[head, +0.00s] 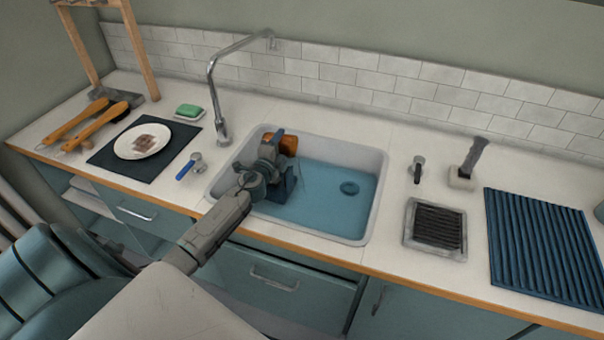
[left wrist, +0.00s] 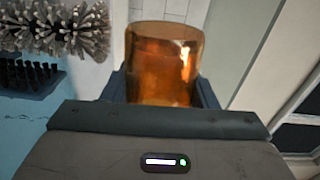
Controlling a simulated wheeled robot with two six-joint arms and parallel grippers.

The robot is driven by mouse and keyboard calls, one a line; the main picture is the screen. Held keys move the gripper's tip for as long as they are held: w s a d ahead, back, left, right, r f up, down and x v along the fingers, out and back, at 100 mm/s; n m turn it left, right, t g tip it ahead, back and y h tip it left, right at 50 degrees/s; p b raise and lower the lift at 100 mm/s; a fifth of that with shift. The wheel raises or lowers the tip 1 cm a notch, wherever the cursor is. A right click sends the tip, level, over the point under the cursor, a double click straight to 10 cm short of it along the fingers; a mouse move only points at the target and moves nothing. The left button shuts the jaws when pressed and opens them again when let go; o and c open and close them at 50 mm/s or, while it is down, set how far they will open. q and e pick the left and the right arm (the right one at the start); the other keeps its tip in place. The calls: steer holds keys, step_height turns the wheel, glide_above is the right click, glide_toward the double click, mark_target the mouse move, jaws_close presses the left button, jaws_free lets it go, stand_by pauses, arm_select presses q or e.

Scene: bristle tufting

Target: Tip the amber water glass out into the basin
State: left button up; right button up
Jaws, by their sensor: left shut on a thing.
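The amber glass (head: 288,144) is held over the left back part of the basin (head: 374,190), beside the far rim. It appears tipped onto its side. My left gripper (head: 277,150) is shut on it, its arm reaching over the front rim. In the left wrist view the amber glass (left wrist: 162,65) sits between the two dark fingers of the left gripper (left wrist: 160,92). A faint pale streak shows below the glass in the head view; I cannot tell whether it is water. My right gripper is out of view.
A tall faucet (head: 212,85) stands behind the basin's left corner. Left lie a dark mat (head: 108,158) with a plate (head: 143,141), a green soap (head: 189,111) and wooden-handled brushes (head: 75,122). Right are a grate (head: 435,229) and a blue ribbed mat (head: 545,245).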

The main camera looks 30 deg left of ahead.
arm_select(q)
steer(key=shift+w+d+f+m, duration=0.15)
steer(key=shift+f+m, duration=0.15)
steer(key=shift+m, duration=0.4)
